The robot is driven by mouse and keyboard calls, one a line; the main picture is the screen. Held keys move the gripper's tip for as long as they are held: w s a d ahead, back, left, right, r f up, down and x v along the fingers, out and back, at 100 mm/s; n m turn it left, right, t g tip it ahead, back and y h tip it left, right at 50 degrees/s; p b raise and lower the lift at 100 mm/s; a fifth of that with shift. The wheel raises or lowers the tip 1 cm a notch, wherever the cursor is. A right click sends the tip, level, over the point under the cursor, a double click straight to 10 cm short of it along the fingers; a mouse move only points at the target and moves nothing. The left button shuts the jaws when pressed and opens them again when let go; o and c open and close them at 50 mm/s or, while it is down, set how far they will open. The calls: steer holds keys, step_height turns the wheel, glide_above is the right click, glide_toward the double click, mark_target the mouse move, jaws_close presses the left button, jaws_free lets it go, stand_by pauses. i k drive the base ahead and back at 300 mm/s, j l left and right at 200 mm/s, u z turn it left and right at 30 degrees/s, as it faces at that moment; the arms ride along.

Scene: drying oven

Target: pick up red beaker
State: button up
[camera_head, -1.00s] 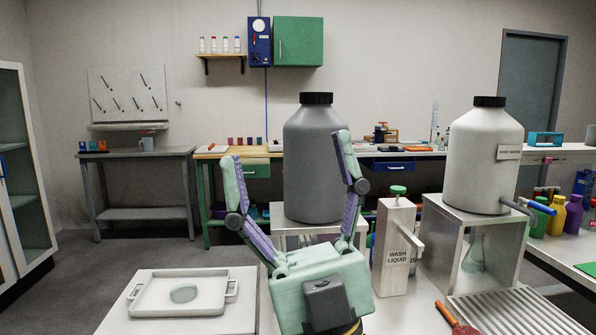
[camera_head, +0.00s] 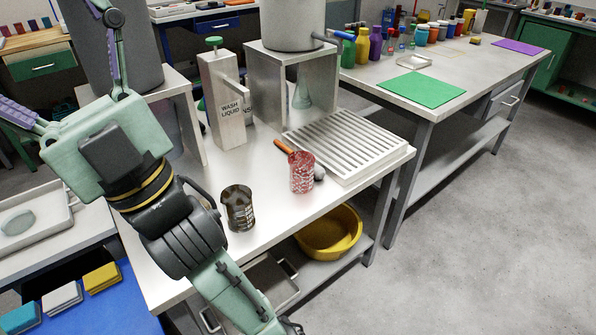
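The red beaker (camera_head: 302,172) stands upright on the metal table, just left of the ribbed drain rack. Its wall looks see-through with a red pattern. A spoon-like tool with an orange handle (camera_head: 284,146) lies right behind it. My gripper (camera_head: 68,62) is at the upper left, well apart from the red beaker, with its fingers spread wide and nothing between them. My arm crosses the left part of the view and hides some of the table.
A dark beaker (camera_head: 238,208) stands left of the red one, near my arm. A white wash liquid dispenser (camera_head: 222,105) and a metal stand (camera_head: 266,85) are behind. The drain rack (camera_head: 345,143) is at right. A yellow basin (camera_head: 328,232) sits on the lower shelf.

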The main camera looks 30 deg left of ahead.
mark_target(300, 164)
steer(key=i+l+u, duration=0.1)
steer(key=u, duration=0.25)
steer(key=i+l+u, duration=0.15)
steer(key=u, duration=0.15)
steer(key=i, duration=0.1)
